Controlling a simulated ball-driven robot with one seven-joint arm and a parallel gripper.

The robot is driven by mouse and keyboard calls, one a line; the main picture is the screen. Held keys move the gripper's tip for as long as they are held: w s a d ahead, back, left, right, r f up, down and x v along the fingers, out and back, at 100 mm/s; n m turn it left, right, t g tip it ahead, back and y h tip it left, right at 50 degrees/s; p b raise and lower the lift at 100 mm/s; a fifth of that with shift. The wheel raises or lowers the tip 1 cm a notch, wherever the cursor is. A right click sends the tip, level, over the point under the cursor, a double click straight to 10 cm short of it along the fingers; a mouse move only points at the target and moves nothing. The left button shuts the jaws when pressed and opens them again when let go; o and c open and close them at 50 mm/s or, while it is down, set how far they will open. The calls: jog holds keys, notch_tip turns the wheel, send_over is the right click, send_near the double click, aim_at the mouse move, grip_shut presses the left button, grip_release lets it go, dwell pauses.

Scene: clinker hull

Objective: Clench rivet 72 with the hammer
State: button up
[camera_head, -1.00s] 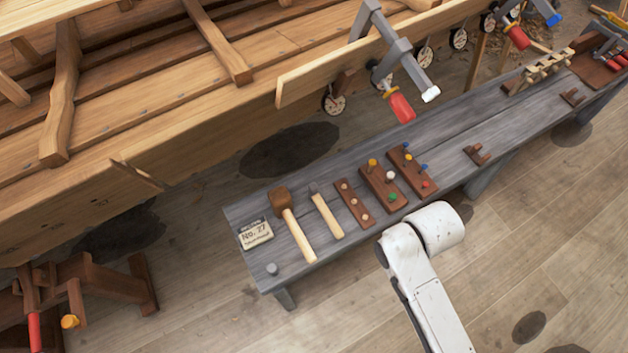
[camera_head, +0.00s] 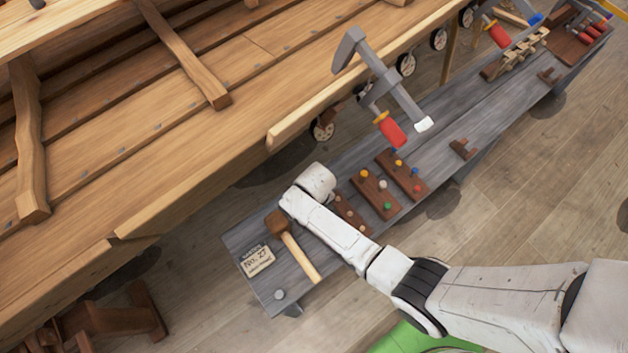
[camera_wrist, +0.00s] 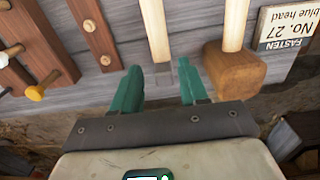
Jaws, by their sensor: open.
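The hammer, with a pale handle (camera_wrist: 155,28) and a small grey head (camera_wrist: 163,76), lies on the bench in the wrist view. My gripper (camera_wrist: 160,78) has green fingers apart, one on each side of the grey head; I cannot tell whether they touch it. In the head view my arm covers the hammer and my gripper is hidden. A mallet with a brown wooden block head (camera_head: 276,222) lies beside it; it also shows in the wrist view (camera_wrist: 235,72). Small rivet dots run along the hull planks (camera_head: 200,165); no rivet number is readable.
Peg boards (camera_head: 376,192) stand beyond my wrist. A large clamp (camera_head: 385,80) with a red handle hangs at the hull edge.

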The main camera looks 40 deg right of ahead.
jog(key=shift+f+b, duration=3.65)
jog(key=shift+f, duration=0.6)
jog(key=shift+c, duration=0.4)
grip_shut()
jog(key=shift+r+p, duration=0.8)
notch_tip(320, 180, up, 8)
jog(key=p, duration=0.7)
jog(key=shift+p, duration=0.35)
jog(key=shift+f, duration=0.1)
